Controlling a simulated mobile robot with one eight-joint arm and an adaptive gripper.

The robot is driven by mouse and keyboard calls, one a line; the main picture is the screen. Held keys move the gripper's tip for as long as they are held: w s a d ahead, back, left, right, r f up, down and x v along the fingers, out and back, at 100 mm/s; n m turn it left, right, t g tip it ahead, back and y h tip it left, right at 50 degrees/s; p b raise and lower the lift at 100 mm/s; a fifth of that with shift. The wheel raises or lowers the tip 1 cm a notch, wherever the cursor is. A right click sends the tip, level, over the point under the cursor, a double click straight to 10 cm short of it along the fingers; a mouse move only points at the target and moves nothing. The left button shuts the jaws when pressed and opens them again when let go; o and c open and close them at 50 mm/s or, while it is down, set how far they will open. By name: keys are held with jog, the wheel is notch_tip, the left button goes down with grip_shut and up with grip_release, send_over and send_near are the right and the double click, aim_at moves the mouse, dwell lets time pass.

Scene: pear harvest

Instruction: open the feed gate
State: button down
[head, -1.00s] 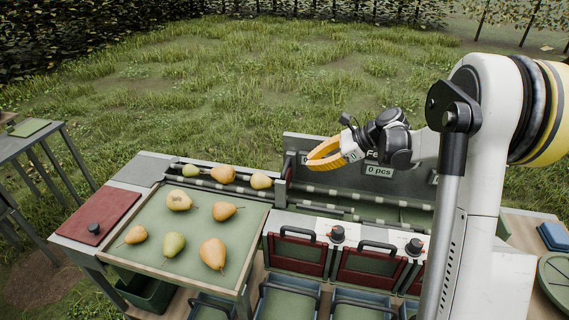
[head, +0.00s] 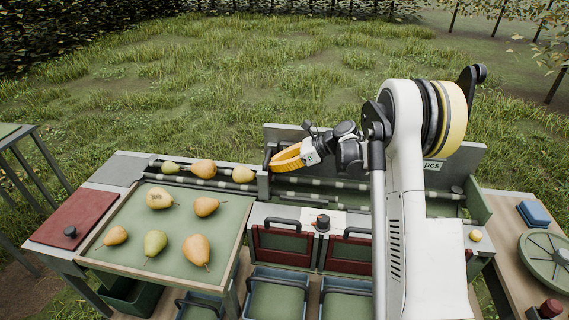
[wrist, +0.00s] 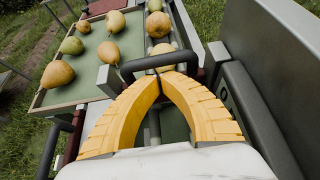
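The feed gate (head: 264,184) is a grey upright plate across the lane, just right of the three lined-up pears. In the wrist view its dark bar handle (wrist: 158,62) runs across just beyond my fingertips, with pears behind it. My gripper (head: 272,167) has yellow curved fingers and hangs over the gate from the right. In the wrist view the fingertips (wrist: 161,75) meet or nearly meet just short of the handle; I cannot tell whether they touch it. Nothing shows held between them.
Pears (head: 244,174) queue in the lane left of the gate. A green sorting tray (head: 178,225) holds several pears. A grey back panel (head: 285,132) stands behind the lane. Red-fronted bins with black handles (head: 283,222) line the front. A red board (head: 72,218) lies at left.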

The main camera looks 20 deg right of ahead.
jog(key=shift+w+a+f, duration=0.1)
jog(key=shift+a+f, duration=0.05)
jog(key=shift+a, duration=0.1)
notch_tip(320, 180, up, 7)
jog(key=p, duration=0.3)
jog(key=shift+r, duration=0.2)
